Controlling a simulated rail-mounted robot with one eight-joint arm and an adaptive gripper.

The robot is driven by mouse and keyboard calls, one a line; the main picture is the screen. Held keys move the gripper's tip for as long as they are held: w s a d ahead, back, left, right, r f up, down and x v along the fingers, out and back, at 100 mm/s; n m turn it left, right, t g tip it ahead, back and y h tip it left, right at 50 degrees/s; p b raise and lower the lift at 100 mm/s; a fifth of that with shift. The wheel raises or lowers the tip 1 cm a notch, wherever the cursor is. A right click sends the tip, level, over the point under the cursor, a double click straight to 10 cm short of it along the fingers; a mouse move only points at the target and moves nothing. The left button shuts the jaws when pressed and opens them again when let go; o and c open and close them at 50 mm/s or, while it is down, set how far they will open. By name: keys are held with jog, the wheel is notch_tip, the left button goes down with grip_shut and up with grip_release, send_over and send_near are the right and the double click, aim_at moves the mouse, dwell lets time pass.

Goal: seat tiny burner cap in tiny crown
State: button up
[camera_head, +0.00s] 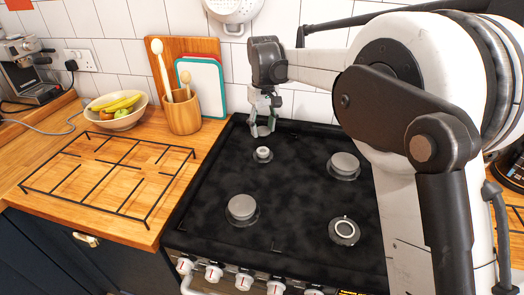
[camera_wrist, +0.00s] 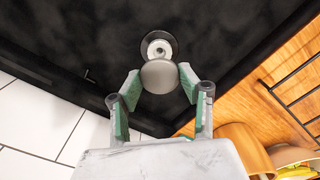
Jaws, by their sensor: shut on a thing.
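My gripper (camera_wrist: 159,82) is shut on the tiny burner cap (camera_wrist: 160,76), a smooth grey disc held between its green-padded fingertips. In the wrist view the tiny crown (camera_wrist: 159,48), a pale ring on a dark round base, lies just beyond the cap, which overlaps its near edge. In the head view my gripper (camera_head: 262,129) points down above the back-left burner, where the tiny crown (camera_head: 263,153) sits uncovered on the black hob. A gap shows between fingertips and crown. The cap cannot be made out clearly in the head view.
The black hob (camera_head: 290,200) also carries grey-capped burners at back right (camera_head: 345,162) and front left (camera_head: 241,206), and a ringed burner (camera_head: 344,230) at front right. A pan grate (camera_head: 110,170), utensil pot (camera_head: 183,112) and fruit bowl (camera_head: 119,119) stand on the left worktop.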

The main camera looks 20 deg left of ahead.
jog(key=shift+f, duration=0.1)
jog(key=shift+f+b, duration=1.55)
jog(key=shift+f, duration=1.2)
jog(key=shift+f, duration=0.1)
jog(key=shift+f+b, duration=0.5)
jog(key=shift+f, duration=0.3)
jog(key=o, duration=1.3)
jog(key=shift+c, duration=0.2)
notch_tip(320, 180, up, 12)
jog(key=shift+w+d+r, duration=0.1)
